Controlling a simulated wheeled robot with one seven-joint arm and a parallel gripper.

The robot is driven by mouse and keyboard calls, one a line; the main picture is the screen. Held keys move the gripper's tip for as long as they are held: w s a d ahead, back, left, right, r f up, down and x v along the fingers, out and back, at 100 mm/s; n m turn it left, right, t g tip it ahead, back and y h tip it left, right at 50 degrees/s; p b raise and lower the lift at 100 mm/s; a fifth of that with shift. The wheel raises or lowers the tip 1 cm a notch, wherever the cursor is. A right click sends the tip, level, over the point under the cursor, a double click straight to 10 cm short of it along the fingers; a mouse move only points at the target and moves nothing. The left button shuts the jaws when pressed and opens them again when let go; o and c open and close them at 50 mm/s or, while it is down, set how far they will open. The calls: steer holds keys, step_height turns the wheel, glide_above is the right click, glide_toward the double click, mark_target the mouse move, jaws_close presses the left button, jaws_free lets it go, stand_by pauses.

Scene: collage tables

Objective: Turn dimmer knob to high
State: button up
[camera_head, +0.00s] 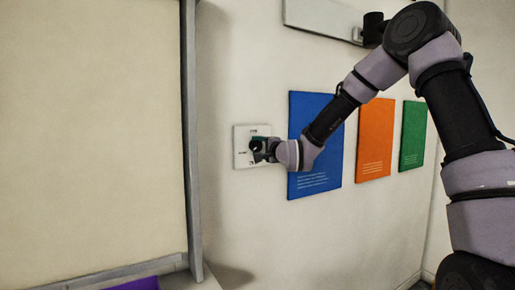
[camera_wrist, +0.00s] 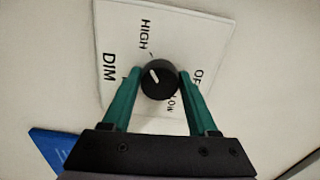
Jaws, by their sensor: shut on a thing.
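The dimmer knob (camera_wrist: 162,87) is round and black with a white pointer line, in the middle of a white wall plate (camera_wrist: 118,27). In the wrist view the plate reads HIGH at the top, DIM at left, and partly hidden OFF and LOW at right. The pointer line is aimed up and left, between the HIGH and DIM labels. My gripper (camera_wrist: 160,75) is shut on the knob, one green finger on each side. In the head view my gripper (camera_head: 263,149) reaches the wall plate (camera_head: 241,159) from the right, and hides the knob.
Blue (camera_head: 305,115), orange (camera_head: 375,140) and green (camera_head: 412,135) panels hang to the right of the plate. The blue panel lies behind my forearm. A large framed board (camera_head: 90,130) stands at left. A purple item (camera_head: 135,284) shows at the bottom edge.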

steer(key=shift+m, duration=0.4)
steer(key=o, duration=1.4)
steer(key=shift+c, duration=0.2)
steer(key=v, duration=1.1)
steer(key=shift+w, duration=0.15)
